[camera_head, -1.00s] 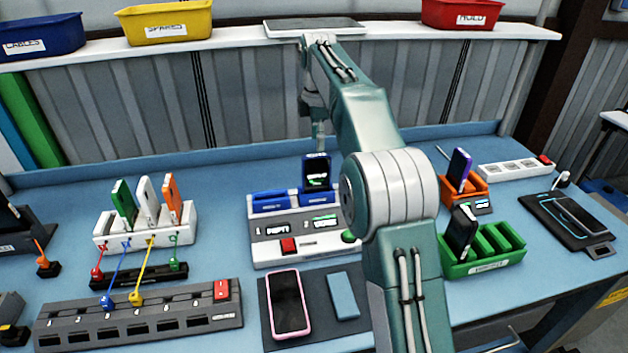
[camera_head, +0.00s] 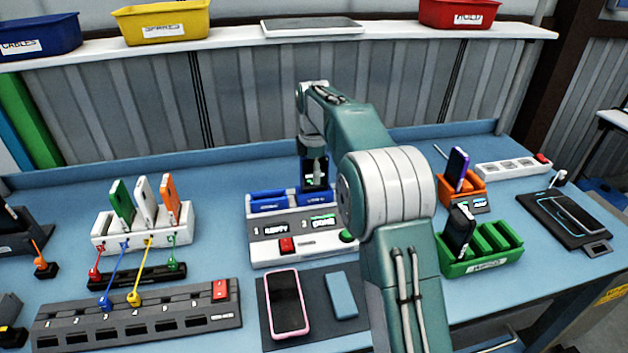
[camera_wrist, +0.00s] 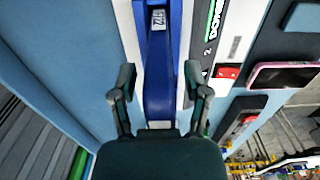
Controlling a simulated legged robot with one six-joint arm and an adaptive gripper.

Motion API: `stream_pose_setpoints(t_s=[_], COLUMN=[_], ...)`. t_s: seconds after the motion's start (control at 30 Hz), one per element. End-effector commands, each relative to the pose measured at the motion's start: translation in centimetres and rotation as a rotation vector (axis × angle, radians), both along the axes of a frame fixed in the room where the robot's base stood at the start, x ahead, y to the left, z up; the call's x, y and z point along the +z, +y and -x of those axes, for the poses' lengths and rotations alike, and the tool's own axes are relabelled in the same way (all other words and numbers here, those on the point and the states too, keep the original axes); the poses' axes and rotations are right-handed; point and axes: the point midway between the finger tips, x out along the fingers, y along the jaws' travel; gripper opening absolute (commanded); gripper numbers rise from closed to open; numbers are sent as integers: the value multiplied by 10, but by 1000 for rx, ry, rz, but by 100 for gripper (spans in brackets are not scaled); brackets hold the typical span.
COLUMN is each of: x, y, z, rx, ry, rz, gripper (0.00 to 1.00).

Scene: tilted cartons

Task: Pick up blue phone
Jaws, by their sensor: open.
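The blue phone (camera_head: 308,178) stands upright in the right-hand slot, marked 2, of the white and grey dock (camera_head: 262,250), its dark screen facing the head camera. My gripper (camera_head: 317,168) is just over the phone's top and covers part of it. In the wrist view my gripper (camera_wrist: 160,76) is open, its two fingers apart on either side of a long blue shape (camera_wrist: 160,100). I cannot tell there where phone ends and blue holder begins, nor see any finger contact.
A white rack (camera_head: 120,240) with green, white and orange phones stands left. A pink-edged phone (camera_head: 288,302) lies on the dark mat in front. An orange stand (camera_head: 460,190) with a purple phone and a green rack (camera_head: 490,262) stand right. A shelf (camera_head: 230,45) runs behind.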

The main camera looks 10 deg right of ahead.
Motion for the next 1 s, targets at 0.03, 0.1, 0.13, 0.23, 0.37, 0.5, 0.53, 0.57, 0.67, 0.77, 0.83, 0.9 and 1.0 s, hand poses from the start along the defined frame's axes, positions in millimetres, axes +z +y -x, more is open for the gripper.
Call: stream_pose_setpoints(t_s=[0.03, 0.1, 0.13, 0.23, 0.37, 0.5, 0.53, 0.57, 0.67, 0.77, 0.83, 0.9, 1.0], x=[0, 0, 0, 0, 0, 0, 0, 1, 5, 15, 25, 36, 49], y=[0, 0, 0, 0, 0, 0, 0, 0, 0, 0, 0, 0, 1], z=[0, 0, 0, 0, 0, 0, 0, 0, -1, 0, -1, 0, 14], rx=[0, 0, 0, 0, 0, 0, 0, 0, 0, 0, 0, 0, 0], ry=[0, 0, 0, 0, 0, 0, 0, 0, -2, -3, -5, -6, -4], rz=[0, 0, 0, 0, 0, 0, 0, 0, 0, 0, 0, 0, 0], gripper=[52, 21, 8, 0, 0, 0, 0, 0, 0, 0, 0, 0, 0])
